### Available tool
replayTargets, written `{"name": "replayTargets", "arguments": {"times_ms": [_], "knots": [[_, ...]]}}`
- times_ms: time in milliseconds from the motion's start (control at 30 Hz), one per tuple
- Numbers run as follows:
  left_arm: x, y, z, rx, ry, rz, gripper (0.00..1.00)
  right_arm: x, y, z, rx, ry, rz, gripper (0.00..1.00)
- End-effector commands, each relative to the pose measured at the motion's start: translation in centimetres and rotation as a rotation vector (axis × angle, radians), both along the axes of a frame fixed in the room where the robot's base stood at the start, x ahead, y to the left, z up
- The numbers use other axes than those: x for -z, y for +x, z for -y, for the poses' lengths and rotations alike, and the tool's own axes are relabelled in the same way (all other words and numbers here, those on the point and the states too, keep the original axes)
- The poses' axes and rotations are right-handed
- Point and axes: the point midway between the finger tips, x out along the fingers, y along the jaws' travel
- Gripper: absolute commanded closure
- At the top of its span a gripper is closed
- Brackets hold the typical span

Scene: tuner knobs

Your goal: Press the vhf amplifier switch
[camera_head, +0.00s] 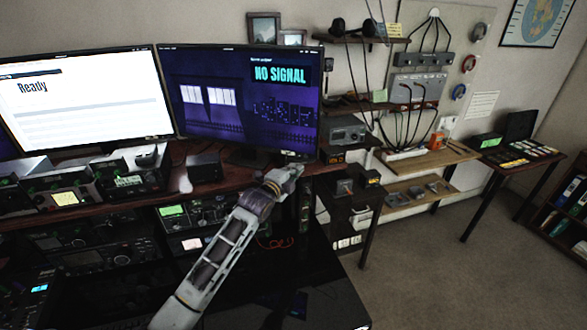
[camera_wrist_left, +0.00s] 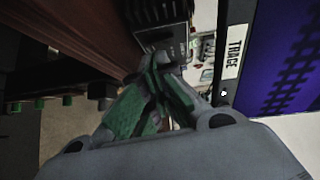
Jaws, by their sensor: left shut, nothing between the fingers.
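No label for the vhf amplifier switch can be read in either view, so I cannot tell which device carries it. My left gripper (camera_head: 287,174) is at the desk's right end, just below the lower right corner of the purple monitor (camera_head: 238,104). In the left wrist view, its green-padded fingers (camera_wrist_left: 158,66) are shut with nothing between them. Beyond the fingertips is a dark ribbed box (camera_wrist_left: 158,14) with small details on its front, too small to read. Whether the fingertips touch it cannot be told. My right gripper is not in view.
A grey device (camera_head: 344,131) sits on the shelf right of the monitor. Several radio units, one with a lit screen (camera_head: 65,199), line the desk at left. The monitor edge, with a "TRACE" label (camera_wrist_left: 235,55), is close right of the fingers. Carpet (camera_head: 455,270) at right is clear.

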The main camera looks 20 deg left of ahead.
Motion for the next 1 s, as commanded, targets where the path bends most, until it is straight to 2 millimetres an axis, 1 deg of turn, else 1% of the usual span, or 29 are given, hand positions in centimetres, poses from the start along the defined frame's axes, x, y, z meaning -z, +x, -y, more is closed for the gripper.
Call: {"name": "replayTargets", "arguments": {"times_ms": [167, 533, 667, 867, 1000], "knots": [[0.1, 0.4, -0.3, -0.001, 0.000, -0.001, 1.00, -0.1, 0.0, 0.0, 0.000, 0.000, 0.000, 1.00], [0.1, 0.4, -0.4, -0.001, 0.001, 0.000, 1.00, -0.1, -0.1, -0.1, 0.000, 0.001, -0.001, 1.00], [0.2, 0.6, -0.4, -0.001, 0.008, 0.011, 1.00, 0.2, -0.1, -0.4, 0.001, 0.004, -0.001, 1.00], [0.6, 0.9, -0.7, -0.003, 0.036, 0.051, 1.00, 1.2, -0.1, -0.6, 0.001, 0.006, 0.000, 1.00], [0.4, 0.9, -0.7, -0.003, 0.035, 0.052, 1.00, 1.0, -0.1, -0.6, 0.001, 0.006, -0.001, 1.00]]}}
